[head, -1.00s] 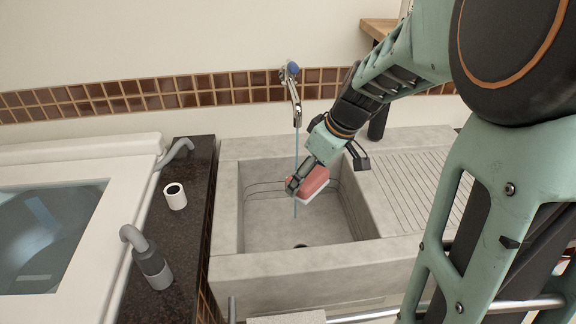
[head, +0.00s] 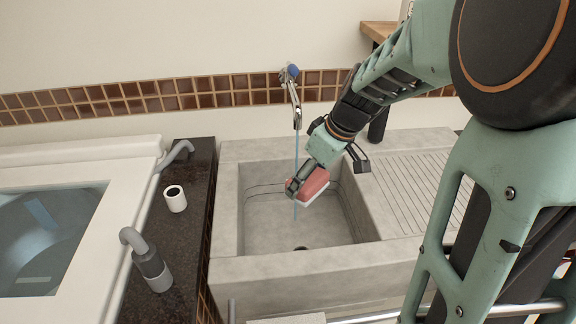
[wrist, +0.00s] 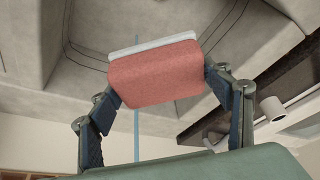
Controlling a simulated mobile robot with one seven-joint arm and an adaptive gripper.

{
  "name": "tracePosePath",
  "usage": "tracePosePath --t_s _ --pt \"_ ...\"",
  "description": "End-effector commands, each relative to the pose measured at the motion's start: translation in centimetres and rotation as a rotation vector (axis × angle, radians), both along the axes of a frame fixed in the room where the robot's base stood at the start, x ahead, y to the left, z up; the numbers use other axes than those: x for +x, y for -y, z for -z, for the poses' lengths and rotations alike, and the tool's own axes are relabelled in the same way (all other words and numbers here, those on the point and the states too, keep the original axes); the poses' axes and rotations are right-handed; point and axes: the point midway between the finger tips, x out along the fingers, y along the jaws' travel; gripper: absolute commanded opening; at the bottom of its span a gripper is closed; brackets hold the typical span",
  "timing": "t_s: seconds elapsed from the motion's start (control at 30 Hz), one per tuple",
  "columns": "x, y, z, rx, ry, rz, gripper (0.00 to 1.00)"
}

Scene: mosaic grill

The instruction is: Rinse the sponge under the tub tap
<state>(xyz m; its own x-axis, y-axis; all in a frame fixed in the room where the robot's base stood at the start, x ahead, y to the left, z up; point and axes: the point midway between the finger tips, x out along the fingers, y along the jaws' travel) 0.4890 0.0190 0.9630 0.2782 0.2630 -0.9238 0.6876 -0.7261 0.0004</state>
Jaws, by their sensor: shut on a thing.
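The sponge (head: 314,185) is a pinkish-red block with a white layer on one side. My gripper (head: 296,187) is shut on it and holds it inside the stone tub (head: 262,225), above the tub floor. In the wrist view the sponge (wrist: 157,75) sits between both fingers. The tap (head: 291,92) is on the wall above the tub, with a blue knob. A thin blue stream of water (head: 296,150) falls from it, close beside or onto the sponge's left end. In the wrist view the stream (wrist: 136,135) passes behind the sponge.
A ribbed stone drainboard (head: 415,185) lies right of the tub. A dark counter (head: 185,235) on the left holds a white cup-like cylinder (head: 175,198) and a grey dispenser (head: 150,265). Further left is a white-rimmed basin (head: 85,265) of water. The tub's left half is clear.

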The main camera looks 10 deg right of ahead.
Motion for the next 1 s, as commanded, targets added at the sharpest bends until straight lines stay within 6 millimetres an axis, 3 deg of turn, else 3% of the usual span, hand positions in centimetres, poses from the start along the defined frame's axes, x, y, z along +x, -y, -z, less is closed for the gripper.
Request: tracePosePath --t_s 0.33,1.0 --pt "-0.3 0.2 -0.3 -0.001 0.001 0.0 0.52" --pt "-4.4 2.3 -4.0 0.0 0.0 0.0 0.52"
